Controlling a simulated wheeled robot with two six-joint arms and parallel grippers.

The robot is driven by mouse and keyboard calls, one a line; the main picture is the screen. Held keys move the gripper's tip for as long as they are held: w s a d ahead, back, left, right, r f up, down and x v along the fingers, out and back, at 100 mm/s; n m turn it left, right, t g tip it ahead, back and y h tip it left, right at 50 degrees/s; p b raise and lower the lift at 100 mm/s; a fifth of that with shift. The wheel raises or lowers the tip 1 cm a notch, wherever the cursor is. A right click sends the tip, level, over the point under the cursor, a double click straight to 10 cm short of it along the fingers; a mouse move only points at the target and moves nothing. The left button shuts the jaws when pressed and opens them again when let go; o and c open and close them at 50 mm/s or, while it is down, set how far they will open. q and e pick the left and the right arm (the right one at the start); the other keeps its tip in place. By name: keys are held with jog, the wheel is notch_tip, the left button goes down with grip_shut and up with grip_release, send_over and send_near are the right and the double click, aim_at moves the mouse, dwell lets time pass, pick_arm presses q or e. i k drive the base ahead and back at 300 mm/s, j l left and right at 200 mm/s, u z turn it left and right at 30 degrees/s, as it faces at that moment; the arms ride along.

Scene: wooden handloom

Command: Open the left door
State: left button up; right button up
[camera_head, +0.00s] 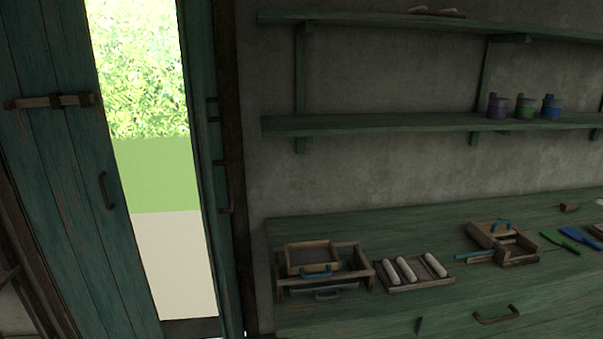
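The left door (62,190) is a teal plank door at the left of the head view. It has a dark metal pull handle (106,191) near its right edge and a wooden bar latch (50,101) across its upper part. A bright gap to the outside (160,180) shows between it and a narrow teal door leaf (207,150) on the right, seen nearly edge-on. Neither of my grippers is in view, so I cannot see whether they are open or shut.
A green workbench (420,310) fills the lower right. It carries a wooden box (322,270), a tray of white rolls (412,272) and another wooden box (500,243). Two wall shelves (430,122) hang above, with small jars (524,106) on the lower one.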

aim_at(62, 162)
jog(key=i+l+u, duration=0.2)
jog(key=l+u, duration=0.15)
jog(key=u, duration=0.15)
jog(key=i+l+u, duration=0.15)
jog(key=l+u, duration=0.3)
